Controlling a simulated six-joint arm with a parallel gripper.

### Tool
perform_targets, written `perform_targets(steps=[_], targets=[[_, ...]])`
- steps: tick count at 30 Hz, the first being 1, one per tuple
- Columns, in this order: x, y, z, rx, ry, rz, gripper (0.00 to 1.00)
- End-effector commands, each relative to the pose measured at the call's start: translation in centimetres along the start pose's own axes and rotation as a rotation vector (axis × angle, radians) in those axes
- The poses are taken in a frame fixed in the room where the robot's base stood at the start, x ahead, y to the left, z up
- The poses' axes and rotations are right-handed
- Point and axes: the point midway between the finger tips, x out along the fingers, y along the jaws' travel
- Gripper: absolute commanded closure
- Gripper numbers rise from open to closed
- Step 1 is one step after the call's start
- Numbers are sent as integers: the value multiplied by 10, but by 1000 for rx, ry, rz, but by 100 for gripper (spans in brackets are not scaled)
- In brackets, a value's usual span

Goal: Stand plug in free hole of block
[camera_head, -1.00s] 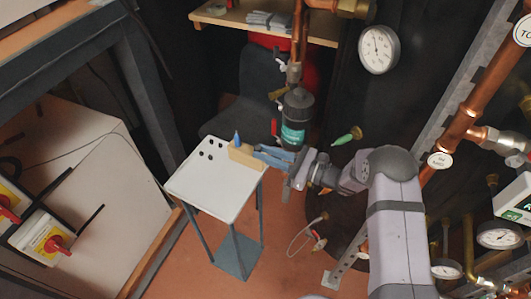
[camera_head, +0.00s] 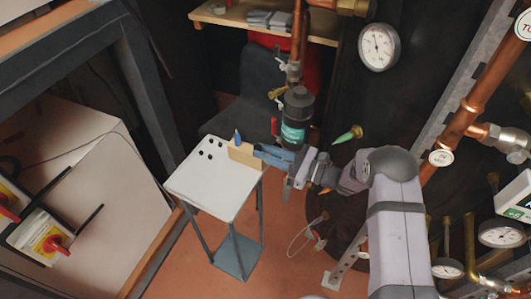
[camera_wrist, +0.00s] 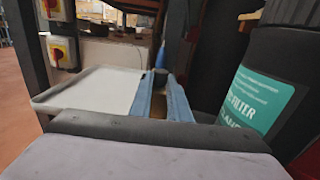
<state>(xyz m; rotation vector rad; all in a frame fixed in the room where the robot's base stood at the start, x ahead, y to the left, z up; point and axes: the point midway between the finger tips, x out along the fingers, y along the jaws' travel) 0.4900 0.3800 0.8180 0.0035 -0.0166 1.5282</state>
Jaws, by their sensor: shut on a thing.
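The tan block (camera_head: 243,155) stands on the back right part of a small white table (camera_head: 212,185). A pointed blue plug (camera_head: 237,137) rises at the block; it also shows beyond my fingertips in the wrist view (camera_wrist: 161,56). My gripper (camera_head: 259,152) reaches in from the right, its blue fingers at the block's right end. In the wrist view the fingers (camera_wrist: 161,92) are close together, with a dark round-topped thing (camera_wrist: 160,75) at their tips. It looks like a dark plug held there. Its lower end and the free hole are hidden.
Several small black spots (camera_head: 210,150) mark the table's left back part. A dark filter canister (camera_head: 297,115) with a teal label stands close behind my gripper; it fills the right of the wrist view. A green-tipped fitting (camera_head: 347,135) is right of it. The table's front is clear.

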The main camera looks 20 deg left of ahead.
Motion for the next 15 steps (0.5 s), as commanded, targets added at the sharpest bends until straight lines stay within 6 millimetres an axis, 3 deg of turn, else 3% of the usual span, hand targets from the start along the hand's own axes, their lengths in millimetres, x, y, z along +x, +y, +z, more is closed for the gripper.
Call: perform_targets(steps=[1,11,12,15], targets=[[-2,3,-12,13,22,0,100],[-2,5,-13,15,24,2,100],[-2,5,-13,16,24,2,82],[-2,4,-13,16,24,2,62]])
